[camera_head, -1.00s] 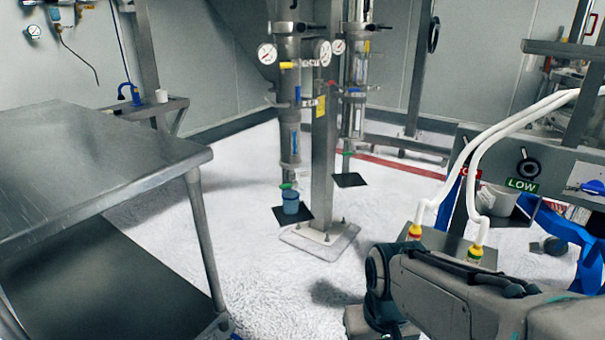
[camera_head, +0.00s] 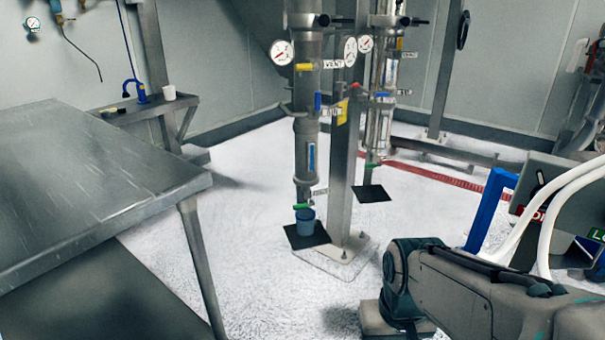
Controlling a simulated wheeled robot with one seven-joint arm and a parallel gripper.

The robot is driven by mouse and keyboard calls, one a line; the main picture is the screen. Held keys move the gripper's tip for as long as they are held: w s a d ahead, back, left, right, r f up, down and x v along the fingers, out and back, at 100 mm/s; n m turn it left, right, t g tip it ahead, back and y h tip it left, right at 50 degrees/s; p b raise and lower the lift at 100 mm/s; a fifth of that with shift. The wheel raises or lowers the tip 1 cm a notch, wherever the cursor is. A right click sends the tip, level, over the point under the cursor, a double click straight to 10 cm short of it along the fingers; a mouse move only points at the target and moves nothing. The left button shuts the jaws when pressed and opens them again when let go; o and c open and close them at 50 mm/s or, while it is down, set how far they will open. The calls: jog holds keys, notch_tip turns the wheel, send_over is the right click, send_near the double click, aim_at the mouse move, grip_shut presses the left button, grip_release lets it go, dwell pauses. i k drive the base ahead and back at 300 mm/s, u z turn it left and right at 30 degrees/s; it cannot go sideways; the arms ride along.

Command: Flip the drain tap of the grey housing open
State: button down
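A grey upright cylindrical housing (camera_head: 306,150) stands just left of the steel post, with a gauge and a yellow valve handle near its top. A small green tap handle (camera_head: 302,206) sits at its lower end, just above a blue cup (camera_head: 305,222). At this size I cannot tell whether the tap is open or shut. A second, shinier housing (camera_head: 379,120) stands to the right, with its own green handle (camera_head: 372,166) low down. My arm is folded at the lower right, well short of the housings. My gripper is not visible.
A steel table (camera_head: 80,190) fills the left side. A steel post (camera_head: 342,180) rises from a floor plate between the housings. A dark mat (camera_head: 311,240) lies under the cup. White hoses (camera_head: 560,215) and a blue upright (camera_head: 490,210) stand right. White floor lies open ahead.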

aim_at(301, 206)
jog(key=i, duration=1.05)
